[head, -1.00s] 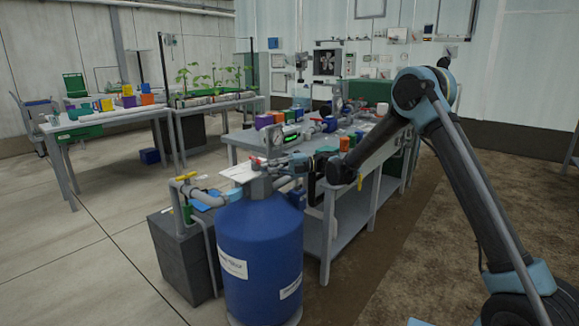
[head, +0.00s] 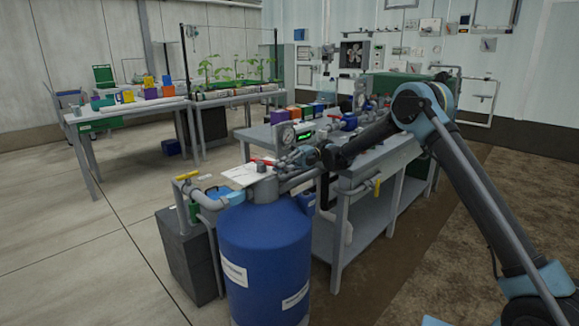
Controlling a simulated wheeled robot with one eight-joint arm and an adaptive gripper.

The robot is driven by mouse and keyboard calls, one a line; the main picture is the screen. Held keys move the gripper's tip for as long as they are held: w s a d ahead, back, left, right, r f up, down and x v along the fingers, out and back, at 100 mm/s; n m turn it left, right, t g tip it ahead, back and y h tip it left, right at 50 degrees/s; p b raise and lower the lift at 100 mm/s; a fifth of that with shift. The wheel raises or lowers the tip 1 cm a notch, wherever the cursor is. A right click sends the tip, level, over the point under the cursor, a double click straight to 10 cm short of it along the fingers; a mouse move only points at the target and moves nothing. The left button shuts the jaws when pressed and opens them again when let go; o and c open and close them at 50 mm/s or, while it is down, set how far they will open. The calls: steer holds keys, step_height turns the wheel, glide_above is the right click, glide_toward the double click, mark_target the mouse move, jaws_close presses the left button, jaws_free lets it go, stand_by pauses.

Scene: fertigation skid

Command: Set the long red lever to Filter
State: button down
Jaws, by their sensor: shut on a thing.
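The long red lever (head: 263,161) sits on the grey valve head (head: 265,185) on top of the blue filter tank (head: 263,245). The lever lies roughly level over a white card (head: 238,173); any position words on the card are too small to read. My gripper (head: 284,163) reaches in from the right, low over the valve head, and is shut on the lever's right end. The fingertips are small and partly merge with the pipes behind them, so the exact grip point is hard to see.
A yellow-handled valve (head: 187,176) on grey pipe stands left of the tank. A second yellow handle (head: 377,186) hangs under the bench (head: 370,172) at right. A round gauge (head: 288,136) stands behind my gripper. The floor at left is clear.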

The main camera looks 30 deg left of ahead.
steer(key=shift+w+a, duration=0.2)
steer(key=shift+w, duration=0.05)
steer(key=shift+w+d, duration=0.1)
steer(key=shift+w, duration=0.1)
steer(key=c, duration=1.7)
jaws_free()
steer(key=shift+w+f, duration=0.1)
